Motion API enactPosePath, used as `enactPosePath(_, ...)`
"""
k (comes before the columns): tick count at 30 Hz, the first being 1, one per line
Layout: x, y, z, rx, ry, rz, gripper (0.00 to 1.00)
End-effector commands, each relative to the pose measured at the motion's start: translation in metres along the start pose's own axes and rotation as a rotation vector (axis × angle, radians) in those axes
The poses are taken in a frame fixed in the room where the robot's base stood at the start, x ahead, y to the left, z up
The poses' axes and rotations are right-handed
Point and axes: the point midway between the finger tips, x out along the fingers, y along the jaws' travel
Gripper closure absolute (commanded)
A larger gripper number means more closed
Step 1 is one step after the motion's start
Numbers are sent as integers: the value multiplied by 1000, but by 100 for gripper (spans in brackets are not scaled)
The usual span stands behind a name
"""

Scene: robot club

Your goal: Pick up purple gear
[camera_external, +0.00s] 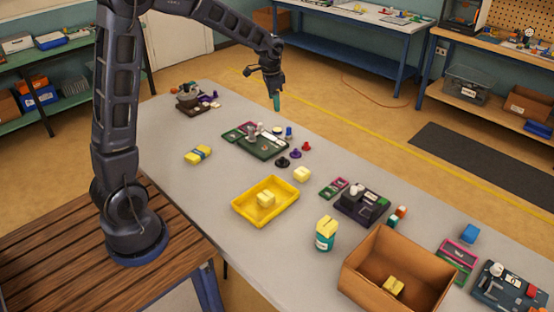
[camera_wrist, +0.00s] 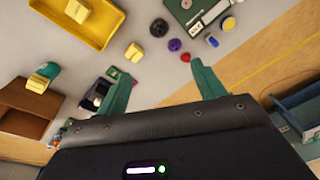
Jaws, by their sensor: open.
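A small purple gear-like piece (camera_external: 295,153) lies on the grey table between a dark round piece (camera_external: 282,162) and a red piece (camera_external: 306,146). In the wrist view the purple piece (camera_wrist: 175,45) lies beyond the fingertips, between the dark piece (camera_wrist: 160,27) and the red one (camera_wrist: 185,57). My gripper (camera_external: 276,101) is raised in the air near the table's far edge, apart from the pieces. In the wrist view its teal fingers (camera_wrist: 160,75) are spread wide with nothing between them. Fine detail of the gear is too small to tell.
A green board with parts (camera_external: 262,148) lies close to the left of the gear. A yellow block (camera_external: 302,174), a yellow tray (camera_external: 240,209), a teal jar (camera_external: 325,235) and a cardboard box (camera_external: 362,285) stand nearer. Other small purple parts (camera_external: 206,99) lie at the far left end.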

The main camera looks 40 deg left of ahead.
Motion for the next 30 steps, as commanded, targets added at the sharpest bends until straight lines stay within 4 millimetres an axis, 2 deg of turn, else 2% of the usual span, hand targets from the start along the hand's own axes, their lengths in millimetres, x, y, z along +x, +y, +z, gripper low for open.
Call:
enactPosePath(1,16,-6,-9,16,-11,8,31)
enactPosePath(9,92,-30,-50,113,-49,40,31)
enactPosePath(18,179,-48,-80,209,-81,77,31)
enactPosePath(22,200,-51,-86,232,-87,86,31)
enactPosePath(30,219,-52,-88,244,-91,91,31)
